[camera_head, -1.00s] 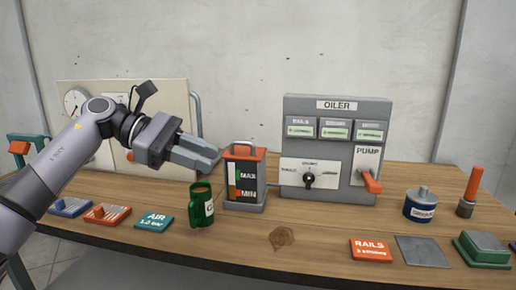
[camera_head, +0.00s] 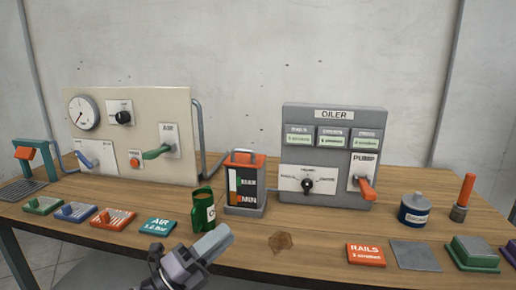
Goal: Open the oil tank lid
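The oil tank (camera_head: 245,205) is a grey box with a dark gauge face marked MAX and MIN. It stands upright near the middle of the table. My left gripper (camera_head: 222,240) is at the bottom, below and left of the tank and apart from the lid. Its fingers overlap in this view, so I cannot tell whether they are open. My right gripper is out of view.
A green mug (camera_head: 203,212) stands just left of the tank, near my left gripper. The oiler box (camera_head: 330,150), with its red pump lever (camera_head: 367,189), is to the right. A beige air panel (camera_head: 135,105) stands at the left. Bare table lies around the brown stain (camera_head: 281,242).

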